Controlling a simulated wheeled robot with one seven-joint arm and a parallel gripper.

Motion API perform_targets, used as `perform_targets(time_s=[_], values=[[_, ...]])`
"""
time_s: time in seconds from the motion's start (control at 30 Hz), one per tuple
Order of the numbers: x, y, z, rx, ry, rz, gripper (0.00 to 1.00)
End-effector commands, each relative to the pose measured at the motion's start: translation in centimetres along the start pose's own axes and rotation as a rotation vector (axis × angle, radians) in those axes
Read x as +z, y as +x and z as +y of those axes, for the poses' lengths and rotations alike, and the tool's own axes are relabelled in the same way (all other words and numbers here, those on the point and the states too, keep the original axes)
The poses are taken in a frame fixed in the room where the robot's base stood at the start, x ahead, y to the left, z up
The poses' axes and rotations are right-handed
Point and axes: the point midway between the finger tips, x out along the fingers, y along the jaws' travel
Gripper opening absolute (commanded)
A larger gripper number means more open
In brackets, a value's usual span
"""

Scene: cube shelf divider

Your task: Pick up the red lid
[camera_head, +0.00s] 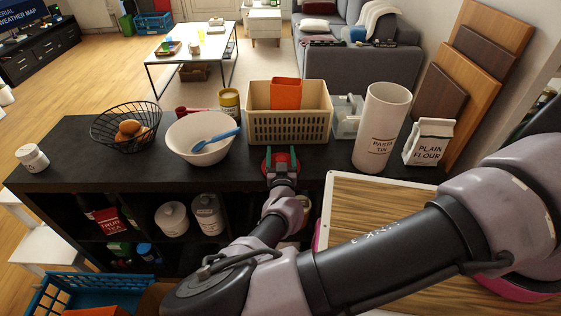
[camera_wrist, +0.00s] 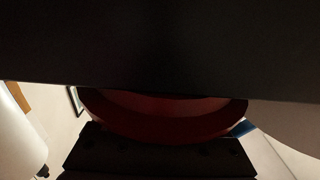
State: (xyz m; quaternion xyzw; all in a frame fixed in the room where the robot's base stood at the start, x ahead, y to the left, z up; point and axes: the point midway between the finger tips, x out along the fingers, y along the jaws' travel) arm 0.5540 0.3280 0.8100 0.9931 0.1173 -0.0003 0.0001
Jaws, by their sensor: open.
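The red lid (camera_wrist: 165,118) shows in the wrist view as a dark red curved rim between a black band above and a black block below; much of it is hidden. In the head view, red edges (camera_head: 294,163) show around the end of my arm on the black shelf top. My gripper (camera_head: 281,163) is at this red piece, near the front edge of the shelf top, and is open. A small green patch shows there too. I cannot tell whether the fingers touch the lid.
A beige basket (camera_head: 290,128) with an orange box stands just behind. A white bowl (camera_head: 200,138) with a blue spoon is left, a wire basket (camera_head: 126,125) farther left. The pasta tin (camera_head: 382,128) and flour bag (camera_head: 428,142) stand right. A wooden board (camera_head: 350,200) lies nearer right.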

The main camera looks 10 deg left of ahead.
Motion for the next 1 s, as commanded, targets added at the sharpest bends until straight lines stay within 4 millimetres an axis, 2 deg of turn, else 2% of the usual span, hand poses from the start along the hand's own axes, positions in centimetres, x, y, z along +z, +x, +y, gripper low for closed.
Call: perform_targets(time_s=[0.1, 0.13, 0.27, 0.3, 0.33, 0.63, 0.73, 1.0], values=[[0.0, 0.0, 0.0, 0.0, 0.0, 0.0, 0.76], [0.0, 0.0, 0.0, 0.0, 0.0, 0.0, 0.72], [0.0, 0.0, 0.0, 0.0, 0.0, 0.0, 0.22], [0.0, 0.0, 0.0, 0.0, 0.0, 0.0, 0.07], [0.0, 0.0, 0.0, 0.0, 0.0, 0.0, 0.0], [-0.1, 0.0, 0.0, 0.0, 0.0, 0.0, 0.0], [-0.8, 0.0, -0.1, -0.001, 0.001, 0.0, 0.0], [-5.9, 0.0, -0.1, 0.0, 0.003, 0.001, 0.0]])
